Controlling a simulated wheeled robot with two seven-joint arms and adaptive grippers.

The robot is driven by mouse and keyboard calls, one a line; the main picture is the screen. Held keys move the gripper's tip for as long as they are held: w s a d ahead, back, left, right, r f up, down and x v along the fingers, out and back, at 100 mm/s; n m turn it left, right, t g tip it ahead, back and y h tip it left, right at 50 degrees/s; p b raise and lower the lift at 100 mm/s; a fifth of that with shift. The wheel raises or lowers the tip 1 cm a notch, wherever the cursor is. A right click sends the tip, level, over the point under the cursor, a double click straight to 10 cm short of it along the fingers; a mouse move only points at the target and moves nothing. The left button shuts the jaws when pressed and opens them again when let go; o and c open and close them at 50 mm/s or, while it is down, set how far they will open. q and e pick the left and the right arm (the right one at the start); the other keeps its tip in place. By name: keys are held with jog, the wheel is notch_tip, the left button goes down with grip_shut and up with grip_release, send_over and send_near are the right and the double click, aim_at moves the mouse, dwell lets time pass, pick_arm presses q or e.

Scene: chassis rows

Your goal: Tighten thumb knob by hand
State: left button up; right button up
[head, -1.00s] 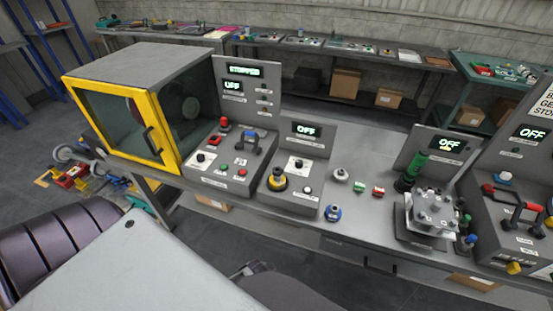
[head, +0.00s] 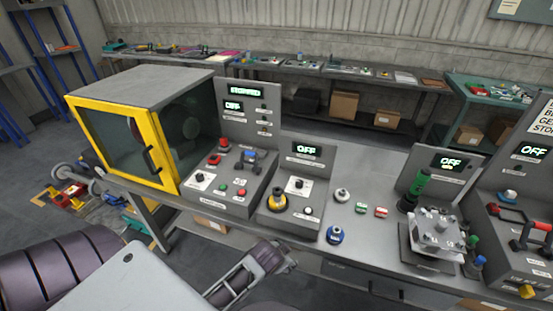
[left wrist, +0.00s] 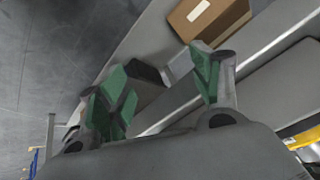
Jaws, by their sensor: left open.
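My left gripper (left wrist: 163,75) is open and empty in the left wrist view, its green-padded fingers spread. It is over the floor and a lower shelf, touching nothing that I can see. In the head view my arm reaches up from the bottom, in front of the bench edge. Several knob-like parts are on the bench: a pale round knob (head: 341,195), a blue-based knob (head: 334,236) and a yellow-based dark knob (head: 275,200). I cannot tell which is the thumb knob. A metal fixture (head: 436,238) with small knobs on top stands to the right. My right gripper is out of view.
A grey bench (head: 375,178) carries panels reading OFF. A yellow-framed enclosure (head: 160,145) stands at the left, and a green-handled part (head: 420,185) rises behind the fixture. A cardboard box (left wrist: 210,18) sits below in the wrist view.

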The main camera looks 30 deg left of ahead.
pick_arm(q)
jog(key=w+d+r+m+t+h, duration=0.1)
jog(key=w+r+m+t, duration=0.25)
jog(key=w+r, duration=0.4)
jog(key=w+d+r+m+t, duration=0.1)
jog(key=w+r+m+t, duration=0.25)
jog(key=r, duration=0.75)
jog(key=w+d+r+m+t+h, duration=0.1)
jog(key=w+r+m+t, duration=0.1)
jog(key=w+r+t, duration=0.5)
jog(key=d+r+m+h, duration=0.8)
jog(key=r+m, duration=0.3)
jog(key=r, duration=0.2)
jog(key=s+d+r+m+g+h, duration=0.15)
jog(key=d+m+g+h, duration=0.3)
jog(key=m, duration=0.45)
jog(key=s+d+r+m+g+h, duration=0.1)
jog(key=s+d+m+g+h, duration=0.1)
jog(key=d+m+g+h, duration=0.45)
jog(key=s+a+f+m+g+y, duration=0.2)
jog(key=a+f+m+g+y, duration=0.75)
jog(key=m, duration=0.45)
jog(key=a+m+y, duration=0.1)
jog(key=a+y, duration=1)
jog(key=a, duration=1.3)
jog(key=shift+w+f+b, duration=0.2)
jog(key=shift+w+b, duration=0.15)
jog(key=shift+w, duration=0.05)
